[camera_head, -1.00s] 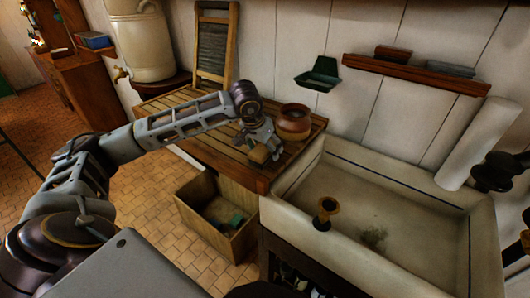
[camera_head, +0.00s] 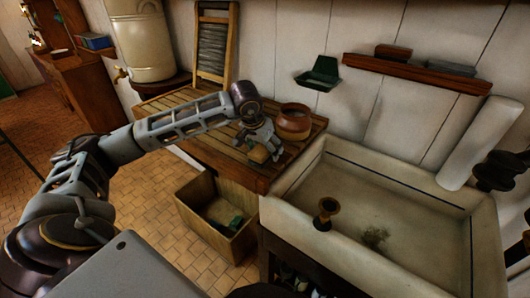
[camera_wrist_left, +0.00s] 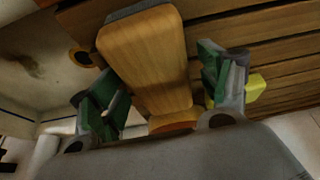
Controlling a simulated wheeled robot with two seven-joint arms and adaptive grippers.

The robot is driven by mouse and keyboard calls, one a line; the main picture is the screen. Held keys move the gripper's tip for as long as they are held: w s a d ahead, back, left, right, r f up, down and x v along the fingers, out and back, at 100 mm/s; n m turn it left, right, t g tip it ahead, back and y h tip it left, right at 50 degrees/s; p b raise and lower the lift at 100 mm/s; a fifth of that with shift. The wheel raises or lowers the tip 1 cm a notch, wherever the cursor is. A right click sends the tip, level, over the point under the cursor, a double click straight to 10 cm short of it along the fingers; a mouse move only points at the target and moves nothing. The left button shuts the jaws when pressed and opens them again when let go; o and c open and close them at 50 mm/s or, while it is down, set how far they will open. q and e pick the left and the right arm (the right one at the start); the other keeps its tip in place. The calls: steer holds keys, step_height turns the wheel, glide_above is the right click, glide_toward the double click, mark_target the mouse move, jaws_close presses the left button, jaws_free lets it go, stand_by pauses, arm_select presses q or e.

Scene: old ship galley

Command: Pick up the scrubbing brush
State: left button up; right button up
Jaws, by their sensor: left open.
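The scrubbing brush (camera_head: 258,155) is a small tan wooden block on the slatted wooden counter, partly hidden by my gripper. In the left wrist view its smooth wooden body (camera_wrist_left: 150,60) lies between the fingers, with a grey edge at its far end. My left gripper (camera_head: 264,149) is low over the counter around the brush. In the left wrist view my left gripper (camera_wrist_left: 160,95) is open, its green-padded fingers on either side of the brush with gaps visible. My right gripper is not in view.
A copper-brown pot (camera_head: 293,122) stands just behind my gripper. A pale sink (camera_head: 330,165) is to the right, with a brass fitting (camera_head: 326,212). A washboard (camera_head: 213,50) leans at the back. A wooden crate (camera_head: 200,216) sits below. A yellow object (camera_wrist_left: 255,87) shows beside one finger.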

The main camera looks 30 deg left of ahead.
arm_select(q)
steer(key=shift+c, duration=0.3)
steer(key=c, duration=1.1)
steer(key=shift+r, duration=0.2)
steer(key=shift+c, duration=0.2)
steer(key=shift+r+p, duration=0.3)
steer(key=shift+p, duration=0.15)
steer(key=shift+r+b, duration=0.35)
steer(key=shift+r, duration=4.4)
steer(key=o, duration=0.5)
steer(key=c, duration=0.5)
